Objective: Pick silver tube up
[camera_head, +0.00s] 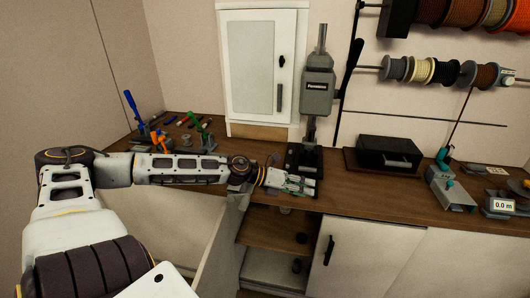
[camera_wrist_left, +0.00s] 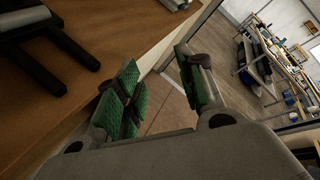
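My left gripper (camera_head: 300,183) is at the front edge of the wooden workbench (camera_head: 240,150), just in front of the base of a grey bench press. In the left wrist view the green-padded fingers (camera_wrist_left: 160,62) are apart, with only floor showing between them. I cannot make out a silver tube for certain in either view. A small pale object (camera_head: 285,210) shows just below the bench edge, under the gripper, too small to identify. My right gripper is in neither view.
The grey press (camera_head: 317,90) stands behind the gripper. A black box (camera_head: 390,153) sits to its right, with small devices (camera_head: 500,207) farther right. Hand tools (camera_head: 190,125) lie at the left. Below, a cabinet (camera_head: 275,235) stands open, and rope spools (camera_head: 430,70) hang on the wall.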

